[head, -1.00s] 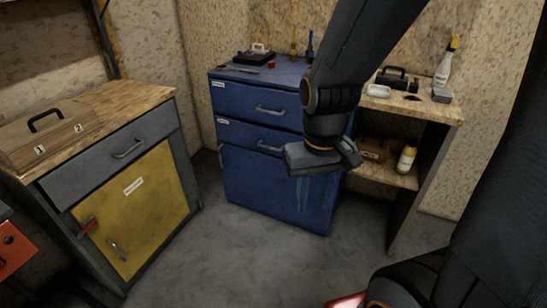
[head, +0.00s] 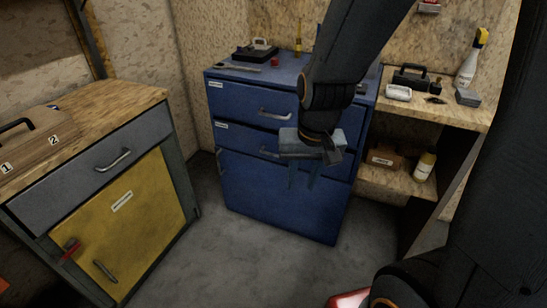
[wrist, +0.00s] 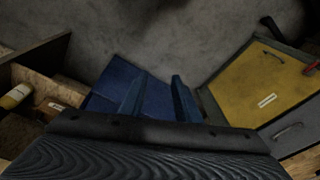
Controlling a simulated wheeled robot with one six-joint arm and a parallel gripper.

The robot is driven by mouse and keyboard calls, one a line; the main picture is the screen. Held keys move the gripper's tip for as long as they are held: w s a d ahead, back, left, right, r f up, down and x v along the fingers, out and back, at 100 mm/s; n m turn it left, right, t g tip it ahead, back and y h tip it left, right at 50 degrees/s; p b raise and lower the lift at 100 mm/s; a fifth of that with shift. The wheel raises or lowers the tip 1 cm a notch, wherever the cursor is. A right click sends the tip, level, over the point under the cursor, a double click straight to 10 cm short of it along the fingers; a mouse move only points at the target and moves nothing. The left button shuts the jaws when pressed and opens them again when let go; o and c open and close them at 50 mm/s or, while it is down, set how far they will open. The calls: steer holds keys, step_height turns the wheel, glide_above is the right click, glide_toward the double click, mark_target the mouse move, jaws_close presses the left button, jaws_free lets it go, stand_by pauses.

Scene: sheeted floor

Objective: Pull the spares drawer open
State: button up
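A blue cabinet (head: 270,195) stands ahead with an upper drawer (head: 245,101), a lower drawer (head: 240,136) and a door below. Both drawers look shut, and each has a bar handle. The upper handle (head: 276,113) is clear; the lower handle (head: 268,152) is partly hidden by my gripper. The small labels are too blurred to read, so I cannot tell which drawer is the spares one. My gripper (head: 304,182) hangs in front of the cabinet, fingers down and empty. In the wrist view its two fingers (wrist: 157,98) are apart, with the blue cabinet (wrist: 108,88) behind them.
At right, a wooden shelf unit (head: 440,110) holds a spray bottle (head: 472,60) and other items. Grey floor (head: 215,265) between is clear.

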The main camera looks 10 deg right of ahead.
steer(key=w+a+f+m+t+b, duration=0.2)
steer(key=w+f+b, duration=0.1)
steer(key=w+f, duration=0.3)
steer(key=w+a+f+m+t+b, duration=0.1)
steer(key=w+f+m+t+b, duration=0.2)
steer(key=w, duration=0.6)
steer(key=m+t+h+b, duration=0.55)
steer(key=m+b, duration=0.55)
steer(key=b, duration=0.5)
glide_toward(273, 154)
steer(key=w+a, duration=0.2)
step_height(273, 154, down, 6)
steer(key=m+t+h+b, duration=0.4)
steer(key=m+h+b, duration=0.3)
steer(key=b, duration=0.2)
steer(key=shift+b+x, duration=1.2)
steer(key=shift+x, duration=3.3)
steer(key=shift+d+f, duration=0.1)
steer(key=shift+f, duration=0.05)
steer(key=shift+c, duration=0.4)
jaws_close()
